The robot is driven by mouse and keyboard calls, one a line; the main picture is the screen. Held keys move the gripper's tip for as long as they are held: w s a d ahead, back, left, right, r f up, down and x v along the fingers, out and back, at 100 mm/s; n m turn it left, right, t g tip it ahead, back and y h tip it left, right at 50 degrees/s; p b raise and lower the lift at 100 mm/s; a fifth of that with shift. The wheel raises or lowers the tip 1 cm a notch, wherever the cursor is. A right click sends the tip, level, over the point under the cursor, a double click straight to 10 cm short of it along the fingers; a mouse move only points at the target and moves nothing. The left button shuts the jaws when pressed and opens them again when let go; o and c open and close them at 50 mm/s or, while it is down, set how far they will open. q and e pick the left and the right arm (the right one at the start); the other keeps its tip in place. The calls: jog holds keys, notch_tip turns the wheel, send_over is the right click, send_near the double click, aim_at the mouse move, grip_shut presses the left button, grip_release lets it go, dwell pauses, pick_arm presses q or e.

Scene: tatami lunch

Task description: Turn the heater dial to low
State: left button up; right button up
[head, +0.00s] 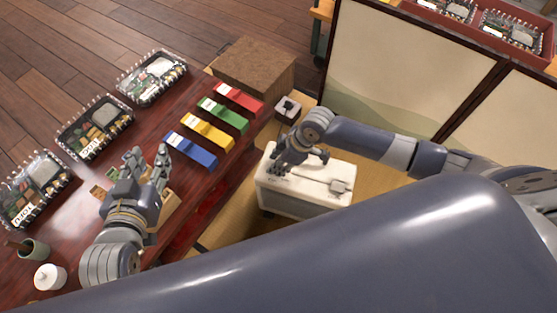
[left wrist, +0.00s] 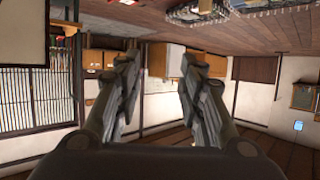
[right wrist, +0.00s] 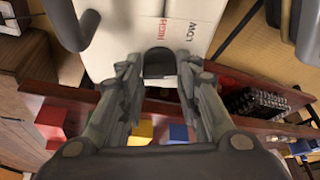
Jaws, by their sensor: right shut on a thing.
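The heater (head: 300,192) is a white box on the floor right of the red table, in the middle of the head view. The head view shows the right gripper (head: 284,162) at the heater's far left end, hiding the dial. My left gripper (head: 146,160) is open and empty above the table.
The red table (head: 150,115) carries blue (head: 190,150), yellow (head: 208,132), green (head: 222,115) and red (head: 238,99) boxes, plus several lunch trays (head: 94,126). A brown block (head: 255,66) stands behind. A screen (head: 410,60) stands behind my right arm.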

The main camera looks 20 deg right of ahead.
jog(key=shift+w+n+g, duration=0.1)
jog(key=shift+n+g, duration=0.2)
jog(key=shift+n, duration=1)
jog(key=shift+n+g+y, duration=0.3)
jog(key=shift+n, duration=0.1)
jog(key=shift+w+n+g, duration=0.1)
jog(key=shift+n+g, duration=0.3)
jog(key=shift+n, duration=0.6)
pick_arm(q)
jog(key=shift+w+d+r+t+b, duration=0.15)
jog(key=shift+w+r+t, duration=0.1)
jog(key=shift+r, duration=0.2)
jog(key=shift+w+d+r+t+b, duration=0.15)
jog(key=shift+r+t, duration=0.15)
jog(key=shift+r, duration=0.15)
jog(key=shift+w+d+r+t+b, duration=0.15)
jog(key=shift+w+r+t, duration=0.1)
jog(key=shift+r, duration=0.2)
pick_arm(e)
jog(key=shift+n+g, duration=0.3)
jog(key=shift+n, duration=0.6)
pick_arm(q)
jog(key=shift+a, duration=0.1)
pick_arm(e)
jog(key=o, duration=1.1)
